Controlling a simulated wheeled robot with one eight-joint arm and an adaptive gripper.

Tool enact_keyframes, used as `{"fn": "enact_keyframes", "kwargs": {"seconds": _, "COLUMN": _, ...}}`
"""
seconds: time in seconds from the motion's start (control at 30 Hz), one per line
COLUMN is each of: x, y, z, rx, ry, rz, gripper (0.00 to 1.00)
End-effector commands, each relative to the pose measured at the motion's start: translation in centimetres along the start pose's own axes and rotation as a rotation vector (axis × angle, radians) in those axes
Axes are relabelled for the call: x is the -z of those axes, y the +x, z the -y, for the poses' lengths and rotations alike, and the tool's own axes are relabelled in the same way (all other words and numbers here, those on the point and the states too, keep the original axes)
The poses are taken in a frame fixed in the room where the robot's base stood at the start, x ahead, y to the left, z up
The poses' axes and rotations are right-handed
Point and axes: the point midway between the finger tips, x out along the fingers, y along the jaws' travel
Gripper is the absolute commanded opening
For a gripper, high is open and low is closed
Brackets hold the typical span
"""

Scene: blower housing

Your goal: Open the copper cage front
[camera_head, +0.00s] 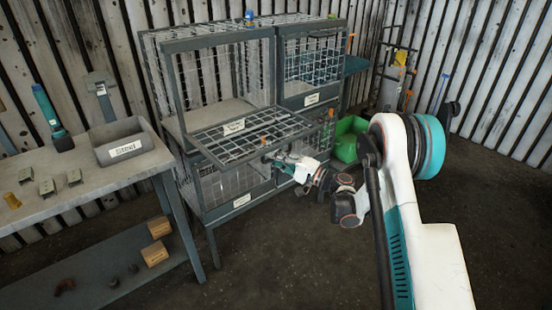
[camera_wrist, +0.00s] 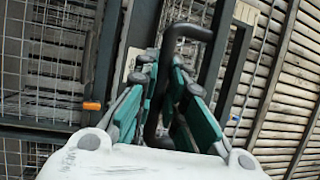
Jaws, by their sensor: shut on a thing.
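The rack of wire cages (camera_head: 222,42) stands against the wall in the head view. The upper left compartment is uncovered, and its mesh front (camera_head: 250,133) is swung down and outward, close to level. Its label (camera_head: 234,127) is too small to read, so I cannot confirm it says copper. My gripper (camera_head: 269,158) is at this front's outer edge. In the wrist view my gripper (camera_wrist: 166,72) is shut on a dark bar handle (camera_wrist: 187,31). An orange latch (camera_wrist: 92,105) shows left of the fingers. The exact finger contact is partly hidden.
The upper right cage front (camera_head: 312,62) and the lower left cage front (camera_head: 230,185) look shut. A workbench (camera_head: 85,185) with a grey labelled bin (camera_head: 122,143) stands at the left. A green bin (camera_head: 348,138) is right of the rack. The floor in front is clear.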

Motion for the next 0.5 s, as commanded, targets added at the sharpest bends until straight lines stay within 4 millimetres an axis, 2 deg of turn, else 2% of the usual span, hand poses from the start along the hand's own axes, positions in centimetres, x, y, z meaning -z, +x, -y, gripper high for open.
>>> {"fn": "enact_keyframes", "kwargs": {"seconds": 0.03, "x": 0.1, "y": 0.1, "z": 1.1, "rx": -0.013, "ry": 0.007, "rz": -0.001, "gripper": 0.00}}
{"fn": "enact_keyframes", "kwargs": {"seconds": 0.3, "x": 0.3, "y": 0.7, "z": 6.0, "rx": -0.158, "ry": 0.066, "rz": -0.001, "gripper": 0.00}}
{"fn": "enact_keyframes", "kwargs": {"seconds": 0.5, "x": 0.6, "y": 1.3, "z": 8.2, "rx": -0.247, "ry": 0.103, "rz": -0.001, "gripper": 0.00}}
